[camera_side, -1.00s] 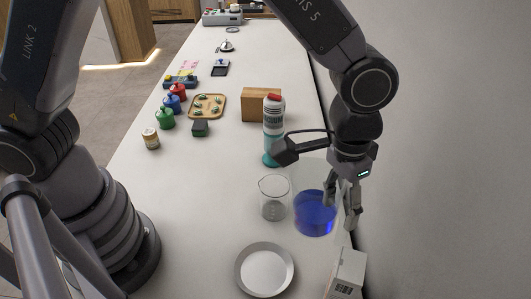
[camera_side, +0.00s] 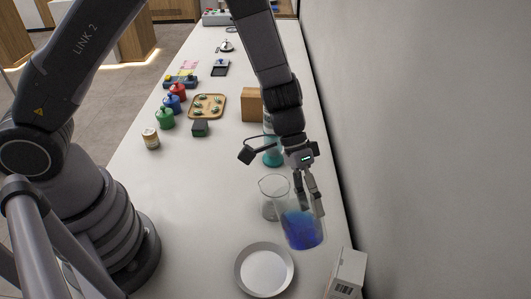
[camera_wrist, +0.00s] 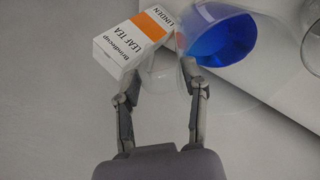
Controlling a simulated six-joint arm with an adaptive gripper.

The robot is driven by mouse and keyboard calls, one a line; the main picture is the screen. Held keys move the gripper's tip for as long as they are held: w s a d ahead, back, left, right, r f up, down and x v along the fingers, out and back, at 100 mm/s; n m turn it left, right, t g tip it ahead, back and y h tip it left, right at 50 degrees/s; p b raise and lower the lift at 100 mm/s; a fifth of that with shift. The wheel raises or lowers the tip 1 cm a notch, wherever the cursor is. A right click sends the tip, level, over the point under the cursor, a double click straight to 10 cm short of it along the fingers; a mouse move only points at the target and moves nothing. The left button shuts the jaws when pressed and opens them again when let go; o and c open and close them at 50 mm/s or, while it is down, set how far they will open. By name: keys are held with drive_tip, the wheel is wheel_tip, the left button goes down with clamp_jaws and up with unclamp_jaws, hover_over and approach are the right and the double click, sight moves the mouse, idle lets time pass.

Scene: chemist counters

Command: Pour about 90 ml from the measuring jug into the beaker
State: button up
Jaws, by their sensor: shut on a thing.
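The measuring jug (camera_side: 303,230), clear with blue liquid in it, is tilted in the side view, its top leaning left toward the beaker. My gripper (camera_side: 311,205) is shut on the jug at its upper right side. The beaker (camera_side: 270,193), clear glass, stands upright on the counter just left of the jug. The jug overlaps the beaker's right side in that view, and I see no blue in the part that shows. In the wrist view the jug (camera_wrist: 225,42) lies beyond my gripper (camera_wrist: 163,80), its blue liquid visible.
A white plate (camera_side: 265,270) lies in front of the beaker. A tea box (camera_side: 347,272) stands at the front right near the wall; it also shows in the wrist view (camera_wrist: 131,44). A teal-and-white bottle (camera_side: 272,155) and brown box (camera_side: 252,104) stand behind.

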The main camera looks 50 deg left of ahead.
drive_tip(key=shift+w+a+r+g+h, duration=0.25)
drive_tip(key=shift+a+r+h, duration=0.35)
drive_tip(key=shift+h, duration=0.15)
drive_tip(key=shift+w+a+r+g+h, duration=0.15)
drive_tip(key=shift+a+r+g+h, duration=0.1)
drive_tip(key=shift+a+r+h, duration=0.4)
drive_tip(key=shift+w+a+r+h, duration=0.1)
drive_tip(key=shift+a+r+h, duration=0.05)
drive_tip(key=shift+h, duration=0.15)
drive_tip(key=shift+w+a+r+g+h+p, duration=0.15)
drive_tip(key=shift+a+r+g+h+p, duration=0.15)
drive_tip(key=shift+a+r+h+p, duration=0.35)
drive_tip(key=shift+w+a+r+g+h+p, duration=0.15)
drive_tip(key=shift+a+h+p, duration=0.2)
drive_tip(key=shift+h, duration=0.2)
drive_tip(key=shift+w+a+r+g+h+p, duration=0.15)
drive_tip(key=shift+a+h+p, duration=0.15)
drive_tip(key=shift+h, duration=0.2)
idle(0.7)
drive_tip(key=shift+s+d+f, duration=0.1)
drive_tip(key=shift+s+d+f+t+y, duration=0.2)
drive_tip(key=shift+d+f+t+y, duration=0.1)
drive_tip(key=shift+d+f+y, duration=0.5)
drive_tip(key=shift+s+d+f+t+y, duration=0.3)
drive_tip(key=shift+d+y, duration=0.3)
drive_tip(key=shift+y, duration=0.55)
drive_tip(key=shift+s+d+f+t+y, duration=0.15)
drive_tip(key=shift+d+f+t+y, duration=0.15)
drive_tip(key=shift+d+f+y, duration=0.55)
